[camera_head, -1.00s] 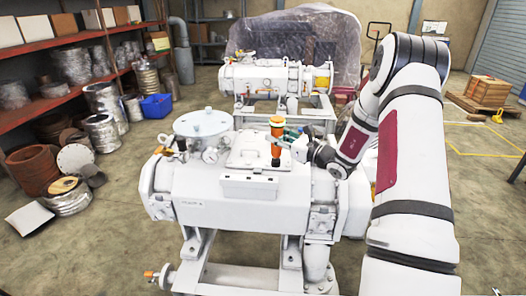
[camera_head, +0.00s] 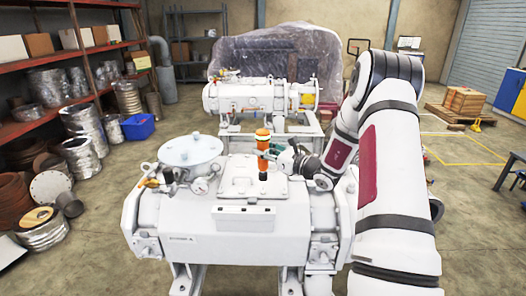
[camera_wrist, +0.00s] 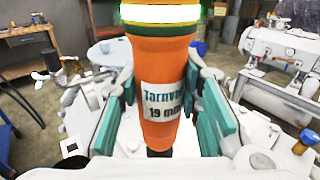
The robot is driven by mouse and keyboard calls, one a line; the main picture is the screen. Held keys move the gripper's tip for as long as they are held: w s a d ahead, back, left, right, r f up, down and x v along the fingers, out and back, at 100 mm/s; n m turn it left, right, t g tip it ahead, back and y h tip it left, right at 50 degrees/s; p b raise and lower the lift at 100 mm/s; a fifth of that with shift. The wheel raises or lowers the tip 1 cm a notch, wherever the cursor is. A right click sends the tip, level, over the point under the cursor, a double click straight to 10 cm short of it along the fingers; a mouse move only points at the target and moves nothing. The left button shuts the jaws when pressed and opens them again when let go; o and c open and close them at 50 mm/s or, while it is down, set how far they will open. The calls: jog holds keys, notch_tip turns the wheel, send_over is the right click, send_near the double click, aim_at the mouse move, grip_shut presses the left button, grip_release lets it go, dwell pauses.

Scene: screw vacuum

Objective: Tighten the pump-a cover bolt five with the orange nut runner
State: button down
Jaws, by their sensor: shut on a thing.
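The orange nut runner (camera_head: 263,149) is upright above the square cover (camera_head: 240,185) on the near white pump (camera_head: 185,215). In the wrist view the nut runner (camera_wrist: 158,75) reads "19 mm" and its top band glows greenish white. My gripper (camera_head: 267,154) is shut on its body from the right; in the wrist view teal pads of my gripper (camera_wrist: 161,112) flank it. I cannot make out bolt five.
A round flange lid (camera_head: 190,150), small valves and a gauge (camera_head: 199,186) stand left of the cover. A second pump (camera_head: 260,97) stands behind. A shelf with metal parts (camera_head: 60,75) is at the left. Open floor lies at the right.

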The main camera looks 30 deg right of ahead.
aim_at(267, 169)
jog(key=shift+f+b, duration=1.35)
jog(key=shift+f, duration=1.35)
jog(key=shift+f+b, duration=0.45)
jog(key=shift+f, duration=0.1)
jog(key=shift+r, duration=0.1)
jog(key=c, duration=2.1)
grip_release()
jog(key=shift+c, duration=0.2)
grip_shut()
jog(key=shift+f+b, duration=0.35)
jog(key=shift+f, duration=0.05)
jog(key=shift+r, duration=0.1)
jog(key=shift+r+p, duration=1.15)
jog(key=shift+r, duration=1.4)
